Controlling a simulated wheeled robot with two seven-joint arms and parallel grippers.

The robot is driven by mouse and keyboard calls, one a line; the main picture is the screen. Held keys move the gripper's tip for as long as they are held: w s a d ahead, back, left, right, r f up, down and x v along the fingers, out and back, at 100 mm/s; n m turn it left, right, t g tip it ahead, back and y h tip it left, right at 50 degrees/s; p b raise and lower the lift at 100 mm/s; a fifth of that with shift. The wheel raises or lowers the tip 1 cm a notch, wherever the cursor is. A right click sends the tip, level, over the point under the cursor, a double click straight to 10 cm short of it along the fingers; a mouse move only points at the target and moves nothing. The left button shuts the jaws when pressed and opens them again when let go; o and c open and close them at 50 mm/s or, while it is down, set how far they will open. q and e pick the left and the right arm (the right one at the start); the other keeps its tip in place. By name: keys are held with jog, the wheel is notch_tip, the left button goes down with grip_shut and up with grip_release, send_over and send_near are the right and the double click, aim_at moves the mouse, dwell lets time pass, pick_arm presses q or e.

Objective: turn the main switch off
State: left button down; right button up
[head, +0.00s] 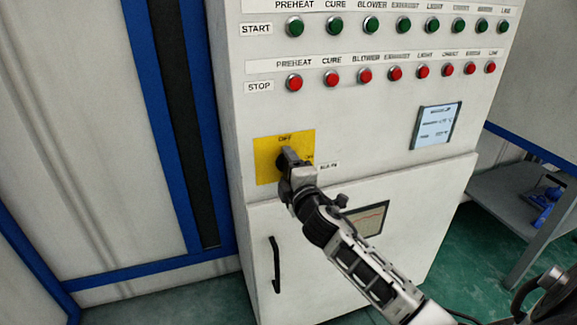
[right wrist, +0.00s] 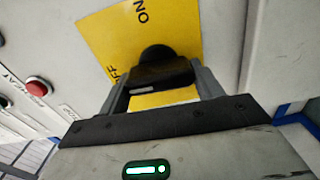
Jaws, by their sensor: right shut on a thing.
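The main switch is a black rotary knob (right wrist: 158,72) on a yellow plate (head: 267,160) on the front of the light grey control cabinet. The plate has an OFF label at its top and an ON label to the right in the head view. My right gripper (head: 290,160) is at the plate and shut on the knob. In the right wrist view its two fingers (right wrist: 160,88) stand on either side of the knob's handle. The gripper hides much of the knob in the head view, so I cannot tell its exact setting. My left gripper is not in view.
Rows of green start buttons (head: 372,26) and red stop buttons (head: 364,76) are above the switch. A small display (head: 436,126) is to the right. Below is a cabinet door with a black handle (head: 275,264). A grey table (head: 510,200) stands at the right.

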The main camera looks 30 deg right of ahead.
jog(key=shift+n, duration=0.5)
jog(key=o, duration=1)
jog(key=b+v, duration=0.1)
jog(key=v, duration=1.5)
jog(key=shift+d+b, duration=0.15)
jog(key=shift+b, duration=0.15)
jog(key=shift+f, duration=0.15)
jog(key=s+a+f+m+g+y, duration=0.2)
jog(key=s+a+f+m, duration=0.1)
jog(key=a+f+m, duration=0.1)
jog(key=s+a+f+m+g+y, duration=0.2)
jog(key=a+f, duration=0.4)
jog(key=f, duration=0.3)
jog(key=s+a+f+m+g+y, duration=0.2)
jog(key=s+a+f+m+y, duration=0.1)
jog(key=s+a+f+m, duration=0.3)
jog(key=shift+s+a+f+m+g+y, duration=0.1)
jog(key=shift+s+f+m+g+y, duration=0.15)
jog(key=shift+f+m+g, duration=0.3)
